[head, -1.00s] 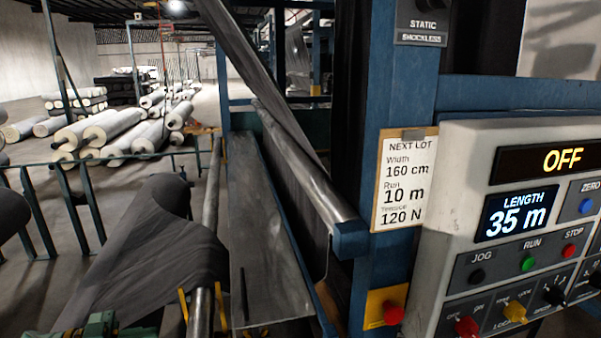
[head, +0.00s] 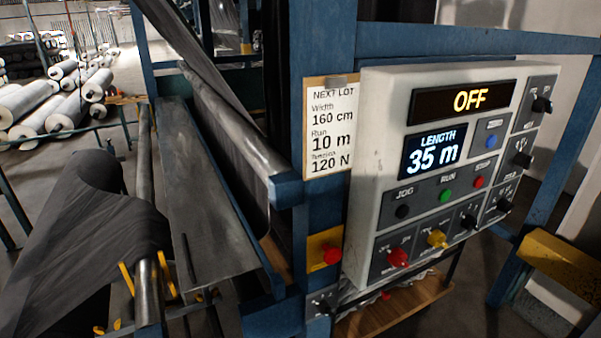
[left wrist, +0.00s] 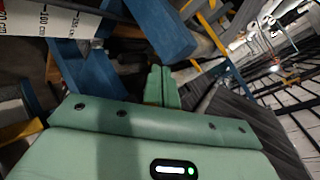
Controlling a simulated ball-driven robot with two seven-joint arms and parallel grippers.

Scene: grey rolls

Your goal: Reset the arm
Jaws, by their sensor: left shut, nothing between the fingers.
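My left gripper (left wrist: 158,86) shows in the left wrist view as two green fingers pressed together, with nothing between them. Its green wrist housing with a small lit indicator fills the bottom of that view. The fingers point toward a blue beam (left wrist: 160,28) and dark machine parts; I cannot tell how close they are. Neither of my grippers shows in the head view.
A control panel (head: 388,215) reads OFF and 35 m. A lot card (head: 331,128) hangs beside it, above a red knob (head: 331,254) on a yellow plate. Grey fabric (head: 85,250) runs over rollers at left. White rolls (head: 50,120) lie behind. A blue frame (head: 325,50) stands centrally.

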